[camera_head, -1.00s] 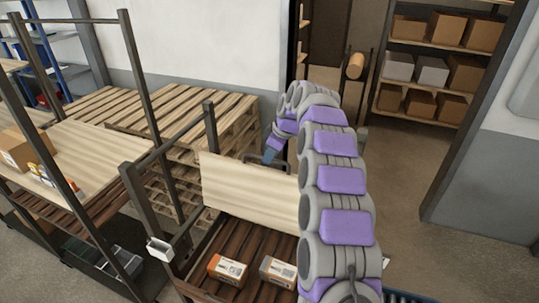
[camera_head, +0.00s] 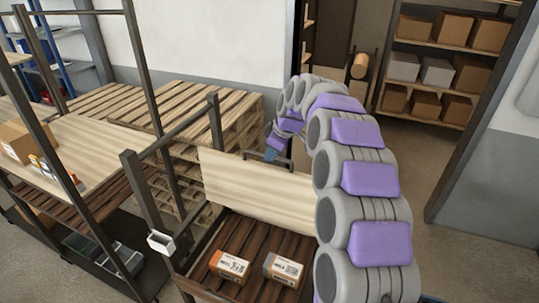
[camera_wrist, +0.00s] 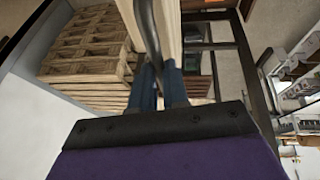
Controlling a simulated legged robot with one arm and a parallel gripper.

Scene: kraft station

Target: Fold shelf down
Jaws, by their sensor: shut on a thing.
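The folding shelf is a light wood panel (camera_head: 255,190) in the head view, standing steeply upright above a dark slatted lower shelf (camera_head: 245,238). A dark handle (camera_head: 284,163) shows at its top edge. My gripper (camera_head: 271,155) is at this handle, at the panel's top edge. In the wrist view its blue fingers (camera_wrist: 159,88) are shut around the dark curved handle bar (camera_wrist: 147,30), with the panel's pale edge (camera_wrist: 171,35) beside them. My arm hides the panel's right end in the head view.
Two small boxes (camera_head: 230,267) (camera_head: 284,270) lie on the slatted shelf below the panel. Stacked pallets (camera_head: 190,105) stand behind it. A dark frame post (camera_head: 147,205) rises at the left, near another rack with a light top (camera_head: 85,150). Shelves with cartons (camera_head: 435,70) stand far right.

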